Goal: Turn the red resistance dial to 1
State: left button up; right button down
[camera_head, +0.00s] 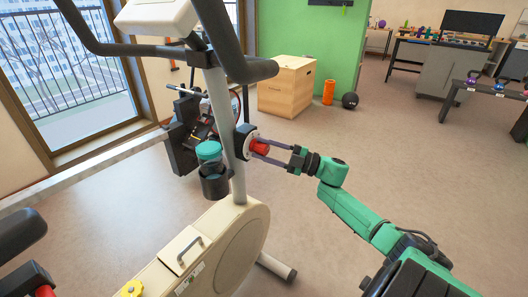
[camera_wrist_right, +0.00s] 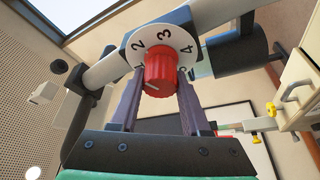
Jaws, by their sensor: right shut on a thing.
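The red dial (camera_head: 261,147) sits on a round white plate on the exercise bike's (camera_head: 237,180) post. My right gripper (camera_head: 256,149) comes from the right with its two fingers around the dial and is shut on it. In the right wrist view, the red dial (camera_wrist_right: 160,68) stands between the fingers of the gripper (camera_wrist_right: 159,79). Its white mark lies at the lower left of its face. The number plate (camera_wrist_right: 142,38) shows 2, 3 and 4 clearly; the lower numbers are partly hidden by the fingers. My left gripper is not in view.
A bottle with a teal lid (camera_head: 208,150) sits in a holder on the post, left of the dial. The handlebars (camera_head: 245,68) hang above. A wooden box (camera_head: 287,86), an orange roller (camera_head: 328,92) and a black ball (camera_head: 350,100) stand behind.

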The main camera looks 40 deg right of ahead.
jog(key=shift+n, duration=0.4)
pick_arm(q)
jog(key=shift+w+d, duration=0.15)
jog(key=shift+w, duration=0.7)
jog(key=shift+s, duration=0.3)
pick_arm(e)
jog(key=shift+c, duration=1.9)
grip_release()
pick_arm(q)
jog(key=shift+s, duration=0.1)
